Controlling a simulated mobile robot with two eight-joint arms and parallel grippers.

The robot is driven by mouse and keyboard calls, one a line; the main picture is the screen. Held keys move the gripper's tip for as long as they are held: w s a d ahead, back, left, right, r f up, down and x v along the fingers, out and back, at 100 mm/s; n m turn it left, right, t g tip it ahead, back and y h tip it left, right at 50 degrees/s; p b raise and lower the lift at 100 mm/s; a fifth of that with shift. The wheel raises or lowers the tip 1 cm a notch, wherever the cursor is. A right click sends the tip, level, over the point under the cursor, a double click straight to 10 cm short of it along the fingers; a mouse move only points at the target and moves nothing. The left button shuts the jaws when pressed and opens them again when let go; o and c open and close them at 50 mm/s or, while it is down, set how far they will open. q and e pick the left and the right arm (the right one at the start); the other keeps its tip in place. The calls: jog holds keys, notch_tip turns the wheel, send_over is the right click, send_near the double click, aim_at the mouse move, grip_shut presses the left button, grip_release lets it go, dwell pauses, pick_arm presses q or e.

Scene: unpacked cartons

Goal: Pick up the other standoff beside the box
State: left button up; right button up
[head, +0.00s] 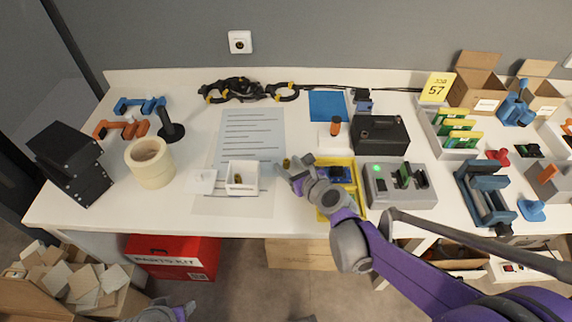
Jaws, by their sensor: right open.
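A small white open box (231,190) stands on the printed sheet, with its flat white lid (201,181) to the left. A small brass-coloured piece shows inside the box. Another small brass standoff (286,163) is to the right of the box, right at the fingertips of my right gripper (290,166). That gripper is open and low over the table. I cannot tell whether the standoff lies between its fingers or just beyond them. Only a piece of my left arm shows at the bottom left edge; its gripper is out of view.
A yellow tray (359,201) with blue items lies just right of my right gripper, partly behind it. A grey charger-like unit (378,201) and a black case (380,135) stand further right. The sheet (250,130) behind the box is clear.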

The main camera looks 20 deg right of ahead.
grip_shut()
dwell(0.4)
